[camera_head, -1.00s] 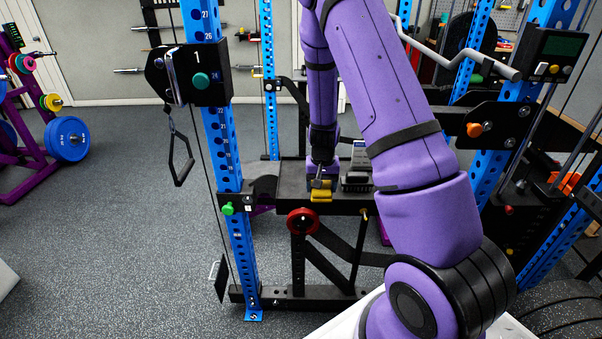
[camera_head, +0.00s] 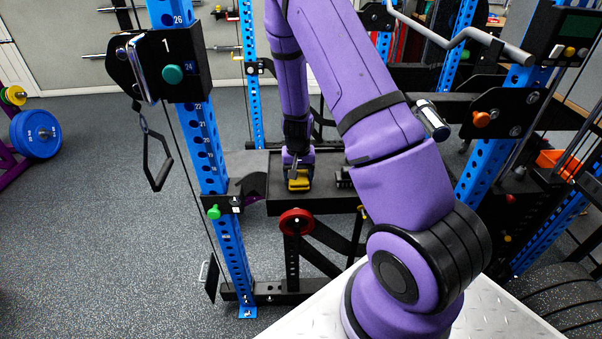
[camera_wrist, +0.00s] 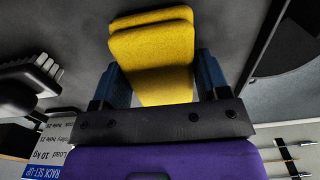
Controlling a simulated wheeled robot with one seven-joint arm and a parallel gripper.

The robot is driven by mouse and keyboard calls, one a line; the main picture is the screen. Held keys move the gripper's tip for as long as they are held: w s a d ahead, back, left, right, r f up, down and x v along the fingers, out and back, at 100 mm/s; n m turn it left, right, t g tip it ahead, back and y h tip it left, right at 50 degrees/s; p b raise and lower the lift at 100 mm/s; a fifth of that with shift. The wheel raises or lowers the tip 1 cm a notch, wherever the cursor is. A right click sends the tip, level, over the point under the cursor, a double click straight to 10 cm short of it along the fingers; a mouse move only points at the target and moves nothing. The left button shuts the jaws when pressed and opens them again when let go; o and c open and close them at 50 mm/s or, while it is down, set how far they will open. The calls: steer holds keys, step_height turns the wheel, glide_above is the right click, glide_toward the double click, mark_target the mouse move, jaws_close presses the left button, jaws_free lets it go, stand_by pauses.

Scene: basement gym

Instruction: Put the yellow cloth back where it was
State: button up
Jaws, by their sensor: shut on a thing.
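The yellow cloth (camera_wrist: 155,52) is a folded pad between the two fingers of my gripper (camera_wrist: 160,85) in the wrist view. My gripper is shut on it, and the cloth sticks out past the fingertips. In the head view the cloth (camera_head: 299,181) shows as a small yellow patch at the end of my purple arm, over or on the black bench-like platform (camera_head: 262,207) of the rack. I cannot tell whether the cloth touches that surface.
A black brush-like thing (camera_wrist: 30,72) and a printed white card (camera_wrist: 40,145) are left of my gripper in the wrist view. Blue rack uprights (camera_head: 212,150) stand either side of the platform.

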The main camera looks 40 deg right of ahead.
steer(key=shift+f, duration=0.25)
steer(key=o, duration=0.8)
steer(key=shift+r, duration=0.1)
